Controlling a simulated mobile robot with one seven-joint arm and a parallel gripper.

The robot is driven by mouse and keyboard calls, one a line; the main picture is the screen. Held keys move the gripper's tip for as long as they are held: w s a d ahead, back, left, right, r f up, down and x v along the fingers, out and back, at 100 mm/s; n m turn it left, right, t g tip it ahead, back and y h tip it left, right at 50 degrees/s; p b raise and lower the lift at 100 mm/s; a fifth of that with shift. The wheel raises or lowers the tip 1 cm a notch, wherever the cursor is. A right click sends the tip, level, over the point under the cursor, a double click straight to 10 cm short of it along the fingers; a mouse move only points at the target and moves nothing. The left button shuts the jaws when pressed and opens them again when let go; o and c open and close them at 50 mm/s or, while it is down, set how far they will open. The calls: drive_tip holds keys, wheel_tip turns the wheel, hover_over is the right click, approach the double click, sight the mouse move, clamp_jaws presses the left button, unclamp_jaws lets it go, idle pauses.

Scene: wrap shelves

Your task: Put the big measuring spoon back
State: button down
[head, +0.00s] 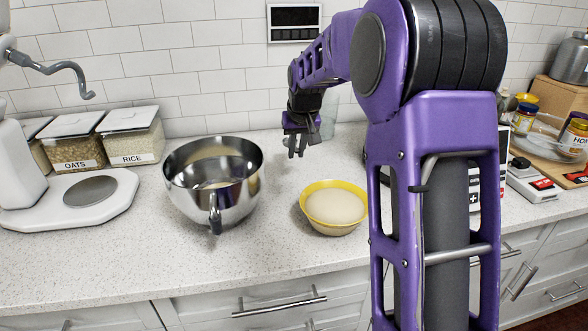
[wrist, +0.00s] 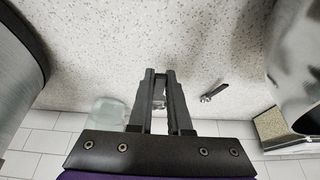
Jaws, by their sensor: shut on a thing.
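My gripper (head: 297,154) is low over the back of the counter, right of the steel bowl. In the wrist view its two fingers (wrist: 160,74) are close together. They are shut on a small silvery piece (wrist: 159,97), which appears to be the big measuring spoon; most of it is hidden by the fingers. A small utensil (wrist: 214,91) with a dark handle and a silvery end lies on the counter beside the fingers in the wrist view. It looks like another measuring spoon, but its size is hard to judge.
A steel mixing bowl (head: 245,190) stands left of my gripper, a yellow-rimmed bowl (head: 333,228) in front of it. A clear glass vessel (head: 327,122) is close behind it; it also shows in the wrist view (wrist: 108,112). OATS (head: 75,141) and RICE (head: 132,135) containers stand left.

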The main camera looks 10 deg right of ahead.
sight(295, 179)
drive_tip(key=shift+f+b, duration=0.5)
drive_tip(key=shift+f, duration=2.55)
drive_tip(key=shift+f, duration=0.15)
drive_tip(key=c, duration=0.9)
unclamp_jaws()
drive_tip(key=shift+o, duration=0.2)
drive_tip(key=shift+r, duration=0.3)
drive_tip(key=p+v, duration=0.1)
drive_tip(key=v, duration=1)
drive_tip(key=shift+s+r+p, duration=0.2)
drive_tip(key=shift+r+p, duration=0.15)
